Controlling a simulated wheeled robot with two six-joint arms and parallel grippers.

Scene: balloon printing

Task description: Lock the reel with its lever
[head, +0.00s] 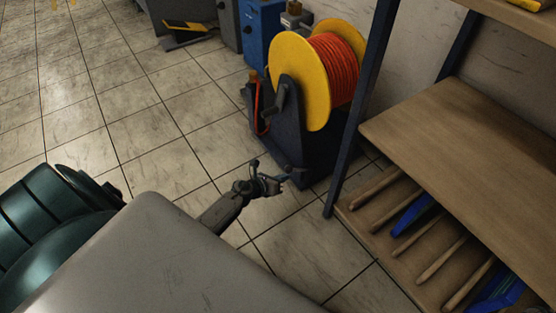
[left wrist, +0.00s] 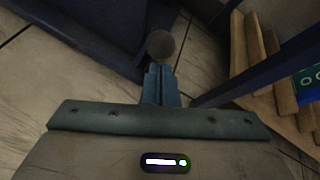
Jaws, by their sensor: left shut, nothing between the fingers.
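The reel (head: 332,68) has yellow flanges and is wound with red hose. It stands upright in a dark blue stand (head: 310,150). A small dark lever (head: 291,169) shows low at the stand's near side, partly mixed with the gripper in the head view. In the left wrist view a round grey knob (left wrist: 162,44), which looks like the lever's end, sits just beyond my fingertips. My left gripper (head: 280,180) is shut and empty, close to the lever; I cannot tell whether they touch. My right gripper is out of view.
A wooden shelf unit (head: 465,130) with dark posts stands close on the right, with slats and blue items on its lower level. A blue cabinet (head: 262,30) stands behind the reel. The tiled floor (head: 130,130) to the left is clear.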

